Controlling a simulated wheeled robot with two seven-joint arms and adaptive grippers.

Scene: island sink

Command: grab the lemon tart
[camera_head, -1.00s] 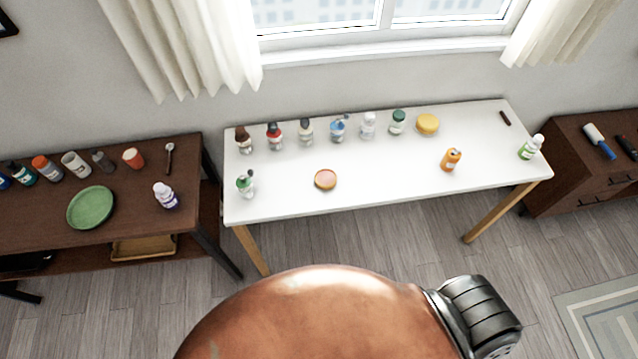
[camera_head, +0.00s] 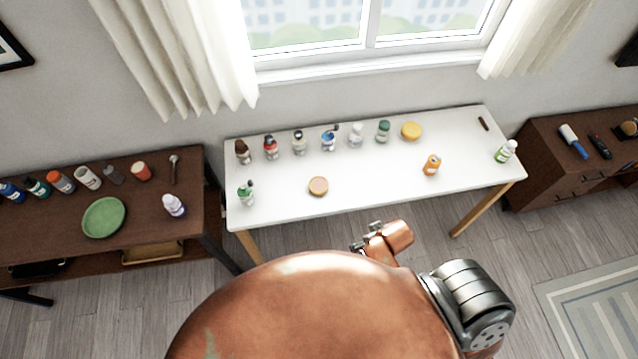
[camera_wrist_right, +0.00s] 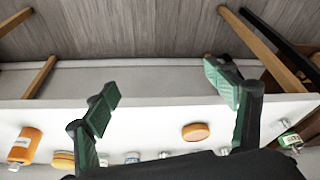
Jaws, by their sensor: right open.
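Two round, flat items on the white table could be the lemon tart; I cannot tell which for certain. A tan-orange disc (camera_head: 318,186) lies near the front edge, left of the middle; it also shows in the right wrist view (camera_wrist_right: 195,132). A yellow round item (camera_head: 411,131) sits at the back right; it also shows in the right wrist view (camera_wrist_right: 63,160), partly cut off by the lower edge. My right gripper (camera_wrist_right: 165,88) is open and empty, its green fingers apart before the table edge. The disc appears between the fingers' lines, apart from them. My left gripper is not in view.
Several bottles (camera_head: 299,143) stand along the table's back. A green-labelled bottle (camera_head: 246,194) is left of the disc; an orange can (camera_head: 431,165) is to its right. The white table (camera_head: 370,183) is bare between disc and can. A dark table (camera_head: 150,222) stands left.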

